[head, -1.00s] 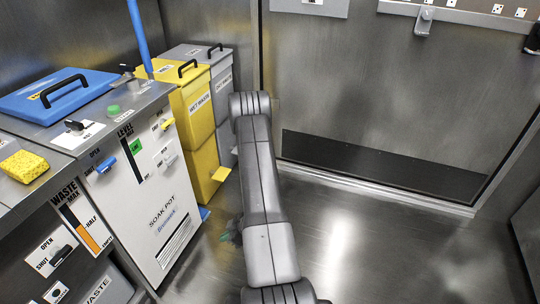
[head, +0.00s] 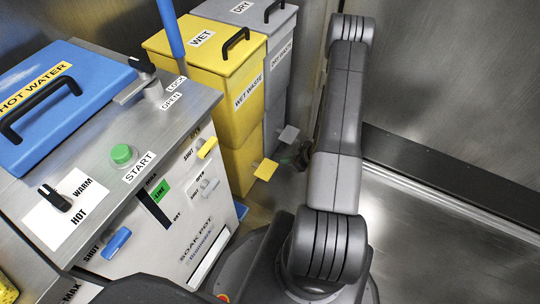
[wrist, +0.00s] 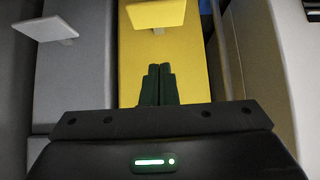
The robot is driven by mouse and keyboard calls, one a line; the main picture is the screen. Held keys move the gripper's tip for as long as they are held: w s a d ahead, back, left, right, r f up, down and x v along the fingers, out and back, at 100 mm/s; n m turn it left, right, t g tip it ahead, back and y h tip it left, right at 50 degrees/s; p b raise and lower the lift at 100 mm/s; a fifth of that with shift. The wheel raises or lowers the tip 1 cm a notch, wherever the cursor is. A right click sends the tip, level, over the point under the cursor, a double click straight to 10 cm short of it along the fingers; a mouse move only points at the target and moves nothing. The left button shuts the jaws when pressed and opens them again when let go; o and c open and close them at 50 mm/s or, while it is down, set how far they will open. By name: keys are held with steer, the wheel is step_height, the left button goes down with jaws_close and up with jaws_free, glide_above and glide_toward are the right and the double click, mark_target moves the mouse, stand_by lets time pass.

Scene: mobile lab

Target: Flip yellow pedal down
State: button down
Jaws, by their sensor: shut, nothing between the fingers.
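The yellow pedal (head: 265,169) juts out from the lower front of the yellow wet waste bin (head: 238,115). In the wrist view the yellow pedal (wrist: 155,13) is at the top edge, cut off, on the yellow bin's face (wrist: 190,60). My gripper (wrist: 158,70) is shut and empty, with its fingertips in front of the yellow face and apart from the pedal in the picture. In the head view its end is small and dark, largely hidden by my arm, just right of the pedal.
The grey dry waste bin (head: 282,75) with its grey pedal (head: 289,133) stands beside the yellow bin; that pedal also shows in the wrist view (wrist: 45,28). The white soak pot cabinet (head: 185,215) is nearer on the left. Floor (head: 420,250) is open on the right.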

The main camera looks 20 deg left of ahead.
stand_by(0.4)
steer(key=b, duration=0.4)
glide_above(272, 172)
steer(key=f, duration=0.7)
steer(key=shift+a+f, duration=0.15)
steer(key=shift+a, duration=0.1)
step_height(272, 172, down, 2)
steer(key=shift+f, duration=0.2)
steer(key=shift+f+b, duration=0.5)
steer(key=shift+f, duration=0.2)
steer(key=f+b, duration=0.2)
steer(key=f, duration=0.1)
steer(key=shift+d+f+b, duration=0.1)
steer(key=shift+d+b, duration=0.3)
steer(key=shift+r, duration=0.25)
steer(key=shift+r+p, duration=0.65)
steer(key=shift+r, duration=0.1)
